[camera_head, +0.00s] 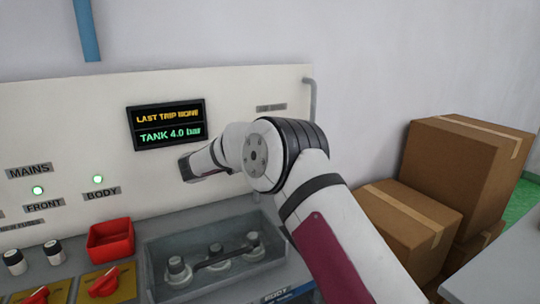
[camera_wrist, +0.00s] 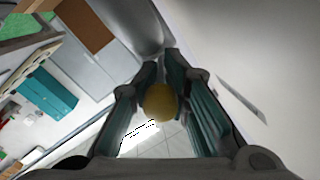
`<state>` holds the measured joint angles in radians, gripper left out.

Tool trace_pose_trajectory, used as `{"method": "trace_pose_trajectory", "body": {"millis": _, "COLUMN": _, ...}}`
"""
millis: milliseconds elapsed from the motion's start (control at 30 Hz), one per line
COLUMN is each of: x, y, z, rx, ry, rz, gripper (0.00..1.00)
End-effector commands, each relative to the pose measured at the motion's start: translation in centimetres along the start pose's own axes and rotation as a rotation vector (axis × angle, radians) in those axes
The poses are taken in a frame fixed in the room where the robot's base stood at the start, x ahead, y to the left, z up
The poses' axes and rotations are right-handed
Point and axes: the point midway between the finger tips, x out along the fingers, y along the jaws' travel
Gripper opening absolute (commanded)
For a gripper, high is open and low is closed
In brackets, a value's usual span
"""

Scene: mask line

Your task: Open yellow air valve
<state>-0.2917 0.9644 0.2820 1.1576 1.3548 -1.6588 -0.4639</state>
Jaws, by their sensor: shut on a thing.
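The yellow air valve (camera_wrist: 160,103) shows in the wrist view as a rounded yellow end between my two fingers. My gripper (camera_wrist: 161,88) is shut on it, with one teal-padded finger on each side. The rest of the valve is hidden, so I cannot tell which way its handle is turned. In the head view my white arm reaches across toward the panel's right part, and the valve and my fingertips do not show there.
The pale panel (camera_head: 60,120) carries a display (camera_head: 167,125) reading "TANK 4.0 bar" and lit green lamps. Below are a red tray (camera_head: 110,240), red switches and a grey recessed tray with knobs (camera_head: 215,255). Cardboard boxes (camera_head: 460,165) stand at right. A pipe (camera_head: 312,100) edges the panel.

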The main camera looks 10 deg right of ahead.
Motion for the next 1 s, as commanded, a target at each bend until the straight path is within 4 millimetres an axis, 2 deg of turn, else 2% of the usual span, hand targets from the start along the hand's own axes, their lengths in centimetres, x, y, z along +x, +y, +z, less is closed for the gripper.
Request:
{"method": "trace_pose_trajectory", "body": {"millis": 33, "x": -0.58, "y": -0.22, "z": 0.55, "rx": 0.002, "ry": -0.004, "rz": 0.002, "gripper": 0.00}}
{"method": "trace_pose_trajectory", "body": {"millis": 633, "x": -0.56, "y": -0.37, "z": 0.25, "rx": 0.001, "ry": 0.018, "rz": 0.033, "gripper": 0.00}}
{"method": "trace_pose_trajectory", "body": {"millis": 667, "x": -0.56, "y": -0.37, "z": 0.25, "rx": 0.001, "ry": 0.018, "rz": 0.033, "gripper": 0.16}}
{"method": "trace_pose_trajectory", "body": {"millis": 700, "x": -0.57, "y": -0.38, "z": 0.25, "rx": 0.001, "ry": 0.017, "rz": 0.032, "gripper": 0.25}}
{"method": "trace_pose_trajectory", "body": {"millis": 1000, "x": -0.22, "y": -0.21, "z": 0.10, "rx": 0.001, "ry": 0.024, "rz": 0.038, "gripper": 0.27}}
